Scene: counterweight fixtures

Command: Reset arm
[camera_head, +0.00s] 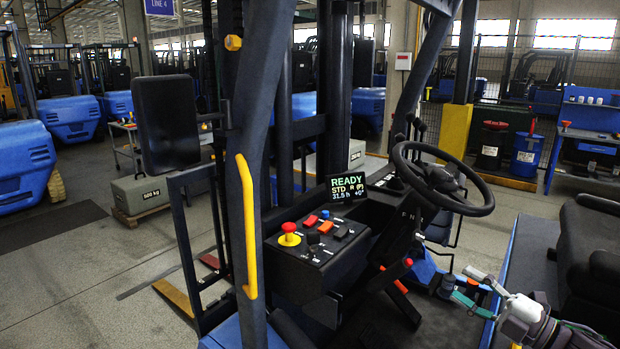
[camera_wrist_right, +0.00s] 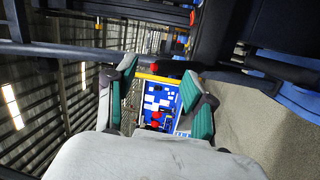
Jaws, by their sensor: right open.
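My right arm comes in from the lower right in the head view. Its gripper (camera_head: 470,292) is open, low in the forklift cab, below and to the right of the steering wheel (camera_head: 443,180). In the right wrist view the teal-padded fingers (camera_wrist_right: 160,95) stand apart with nothing between them. A blue and white panel with red parts (camera_wrist_right: 160,102) shows beyond the gap; I cannot tell what it is. My left arm and gripper are not in view.
A console (camera_head: 318,250) with a red mushroom button (camera_head: 289,234) stands left of the wheel, with a READY display (camera_head: 347,186) behind it. A yellow grab rail (camera_head: 246,225) runs along the front pillar. The black seat (camera_head: 590,245) is close to my right arm.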

